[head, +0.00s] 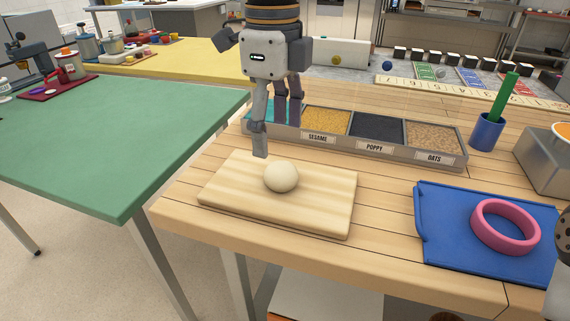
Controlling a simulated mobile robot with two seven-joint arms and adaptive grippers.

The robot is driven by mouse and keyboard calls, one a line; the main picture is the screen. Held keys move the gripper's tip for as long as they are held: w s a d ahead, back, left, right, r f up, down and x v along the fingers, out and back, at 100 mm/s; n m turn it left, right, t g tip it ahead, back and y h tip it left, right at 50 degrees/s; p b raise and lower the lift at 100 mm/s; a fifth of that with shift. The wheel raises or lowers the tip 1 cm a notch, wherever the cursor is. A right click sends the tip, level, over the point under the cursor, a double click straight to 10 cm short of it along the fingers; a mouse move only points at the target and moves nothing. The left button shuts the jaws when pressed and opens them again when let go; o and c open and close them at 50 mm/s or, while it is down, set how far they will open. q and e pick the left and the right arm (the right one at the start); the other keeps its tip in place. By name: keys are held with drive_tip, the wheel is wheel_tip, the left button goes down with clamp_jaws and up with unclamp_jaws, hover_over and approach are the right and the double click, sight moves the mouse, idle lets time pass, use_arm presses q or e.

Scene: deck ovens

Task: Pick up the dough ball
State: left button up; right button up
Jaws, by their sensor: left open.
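The dough ball (281,176) is pale cream and round. It rests on the light wooden board (325,205) on the wooden worktop. My left gripper (276,138) comes down from above, just behind the ball. Its jaws are open and empty, with one fingertip low over the board's back edge and the other farther back by the seed tray. The fingers look apart from the ball.
The seed tray (364,158) with labelled sesame, poppy and oats compartments stands behind the board. To the right lie a blue cloth (445,250) with a pink ring (477,221) and a blue cup (487,132) holding a green stick. A green table (110,150) stands at left.

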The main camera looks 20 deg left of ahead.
sight(281, 165)
use_arm(q)
drive_tip(key=f, duration=0.8)
drive_tip(key=shift+w+d+f, duration=0.15)
drive_tip(key=shift+w+d, duration=0.05)
drive_tip(key=shift+d, duration=0.2)
drive_tip(key=c, duration=1.3)
